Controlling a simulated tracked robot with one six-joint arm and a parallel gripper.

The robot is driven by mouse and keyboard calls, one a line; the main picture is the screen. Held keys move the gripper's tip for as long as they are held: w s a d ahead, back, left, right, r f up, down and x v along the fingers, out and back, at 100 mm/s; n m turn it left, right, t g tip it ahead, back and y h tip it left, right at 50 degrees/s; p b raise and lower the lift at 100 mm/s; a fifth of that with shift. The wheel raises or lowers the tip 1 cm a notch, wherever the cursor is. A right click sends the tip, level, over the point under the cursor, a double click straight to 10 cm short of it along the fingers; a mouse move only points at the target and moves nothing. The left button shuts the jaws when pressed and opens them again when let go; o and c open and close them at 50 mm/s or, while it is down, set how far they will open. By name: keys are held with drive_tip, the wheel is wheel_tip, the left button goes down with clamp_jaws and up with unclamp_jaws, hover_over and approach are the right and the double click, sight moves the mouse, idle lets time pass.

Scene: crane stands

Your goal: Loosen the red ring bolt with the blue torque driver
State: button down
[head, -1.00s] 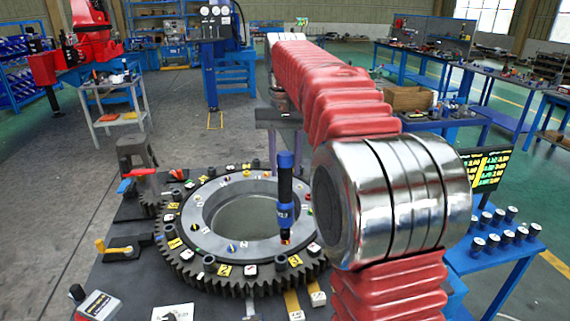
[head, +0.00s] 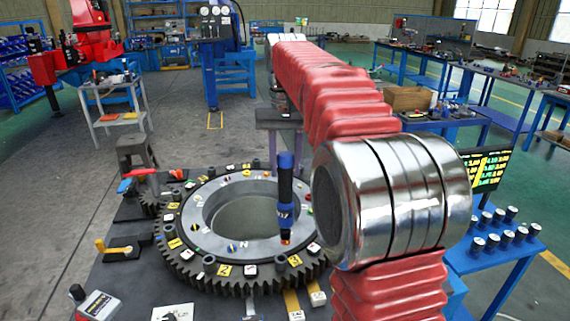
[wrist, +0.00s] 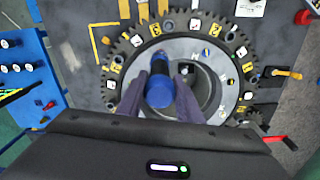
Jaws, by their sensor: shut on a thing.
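The blue torque driver (head: 285,180) stands nearly upright over the front right part of the grey gear ring (head: 230,186). Its lower end meets the ring's top face, with an orange-red spot at the tip (head: 285,238). A separate red bolt head cannot be made out there. In the wrist view my gripper (wrist: 161,84) has its two fingers on either side of the driver (wrist: 160,93) and is shut on it. The driver hides the spot under its tip in that view. My arm hides my gripper in the head view.
Colored bolts and yellow and white number tags line the toothed ring. A blue stand (head: 500,268) with several dark cylinders is at the right. Air above the ring's left side is clear.

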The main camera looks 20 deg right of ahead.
drive_tip(key=shift+f, duration=0.95)
idle(3.3)
drive_tip(key=shift+r, duration=0.1)
